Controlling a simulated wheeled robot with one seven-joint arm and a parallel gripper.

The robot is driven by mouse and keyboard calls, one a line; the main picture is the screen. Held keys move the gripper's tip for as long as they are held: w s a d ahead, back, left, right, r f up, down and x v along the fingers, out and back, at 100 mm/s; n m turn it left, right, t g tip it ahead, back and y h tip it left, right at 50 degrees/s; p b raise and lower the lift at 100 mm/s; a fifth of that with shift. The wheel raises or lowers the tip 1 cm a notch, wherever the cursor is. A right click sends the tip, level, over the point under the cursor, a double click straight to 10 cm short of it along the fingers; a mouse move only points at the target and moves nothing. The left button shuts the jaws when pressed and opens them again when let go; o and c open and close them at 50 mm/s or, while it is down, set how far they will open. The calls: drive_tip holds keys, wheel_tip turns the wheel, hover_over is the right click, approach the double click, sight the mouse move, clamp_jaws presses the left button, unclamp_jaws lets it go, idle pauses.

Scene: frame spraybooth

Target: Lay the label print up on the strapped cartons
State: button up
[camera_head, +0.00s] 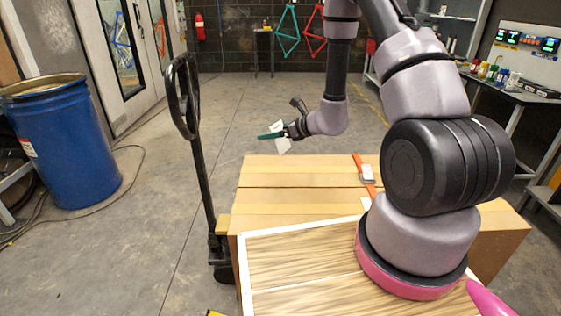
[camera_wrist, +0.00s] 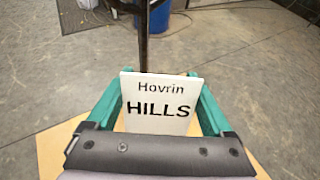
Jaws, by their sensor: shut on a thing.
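The label (camera_wrist: 158,100) is a white card with the black print "Hovrin HILLS". In the wrist view it stands between the two teal fingers of my gripper (camera_wrist: 157,98), print facing the camera. In the head view my gripper (camera_head: 277,134) is shut on the label (camera_head: 281,145), a small tilted white piece, and holds it above the far edge of the cartons. The strapped cartons (camera_head: 290,195) are brown with an orange strap (camera_head: 358,162) and buckle at the right. A tan carton surface (camera_wrist: 50,152) also shows below the gripper in the wrist view. My arm hides the cartons' right part.
A pallet jack handle (camera_head: 203,180) stands upright left of the cartons. A wood-grained panel with a white rim (camera_head: 300,268) lies in front. A blue drum (camera_head: 65,145) stands at the left, and a bench (camera_head: 510,88) at the right. The carton top's left half is clear.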

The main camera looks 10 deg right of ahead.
drive_tip(key=shift+s+d+f+n+g+h, duration=0.55)
drive_tip(key=shift+f+n+g, duration=0.6)
drive_tip(key=shift+f, duration=1.8)
drive_tip(key=shift+s+d+f+n+g+h, duration=0.3)
drive_tip(key=shift+s+f+n+g, duration=0.65)
drive_tip(key=shift+f, duration=1.95)
drive_tip(key=shift+s+d+f+n+g+h, duration=0.35)
drive_tip(key=shift+f+n+g, duration=1.05)
drive_tip(key=shift+f, duration=1.55)
drive_tip(key=shift+d+m+g, duration=0.15)
drive_tip(key=shift+m+g, duration=0.15)
drive_tip(key=o, duration=1)
drive_tip(key=shift+o, duration=0.2)
drive_tip(key=v, duration=1.1)
drive_tip(key=shift+f, duration=0.15)
drive_tip(key=shift+d, duration=0.1)
